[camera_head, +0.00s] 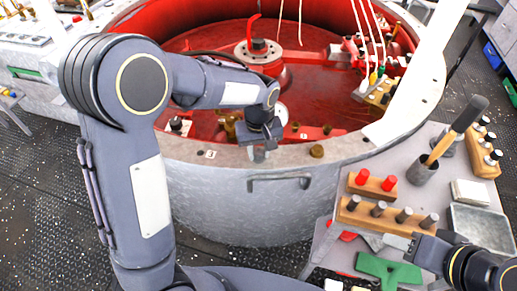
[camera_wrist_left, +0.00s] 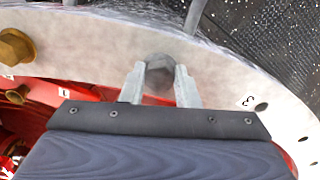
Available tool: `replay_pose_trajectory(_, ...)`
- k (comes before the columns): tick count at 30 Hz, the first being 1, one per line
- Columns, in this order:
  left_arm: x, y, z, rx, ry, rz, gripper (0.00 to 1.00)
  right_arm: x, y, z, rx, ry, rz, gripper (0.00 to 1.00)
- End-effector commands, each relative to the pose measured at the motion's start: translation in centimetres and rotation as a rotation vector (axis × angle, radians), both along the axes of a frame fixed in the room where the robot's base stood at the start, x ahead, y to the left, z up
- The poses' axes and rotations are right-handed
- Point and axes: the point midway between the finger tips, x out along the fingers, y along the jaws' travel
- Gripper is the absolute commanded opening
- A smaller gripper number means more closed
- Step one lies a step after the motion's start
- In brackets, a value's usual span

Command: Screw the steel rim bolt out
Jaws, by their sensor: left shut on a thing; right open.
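The steel rim bolt (camera_wrist_left: 160,72) is a grey hex head on the pale rim (camera_wrist_left: 95,38) of the big round vessel. In the left wrist view it sits between the two fingers of my left gripper (camera_wrist_left: 160,86), which is shut on it. In the head view my left gripper (camera_head: 260,153) points down at the rim (camera_head: 350,146) and hides the bolt. A brass bolt (camera_head: 317,151) stands on the rim to the right; it also shows in the left wrist view (camera_wrist_left: 15,47). My right gripper (camera_head: 397,241) is open at the lower right, near a wooden rack.
A side table holds a wooden block with grey pegs (camera_head: 378,218), a block with red pegs (camera_head: 372,184), a cup (camera_head: 424,170) with a mallet, and a grey tray (camera_head: 480,228). A handle (camera_head: 280,180) juts from the vessel wall below the left gripper.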

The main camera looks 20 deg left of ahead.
Motion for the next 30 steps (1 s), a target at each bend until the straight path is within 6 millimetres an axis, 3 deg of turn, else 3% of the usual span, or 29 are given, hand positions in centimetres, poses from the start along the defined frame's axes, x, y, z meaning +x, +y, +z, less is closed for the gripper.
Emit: replay_pose_trajectory(30, 0.0, -0.2, -0.1, 0.010, 0.008, 0.964, 0.06, 0.0, 0.0, 3.6, 0.000, 0.000, 0.000, 0.44)
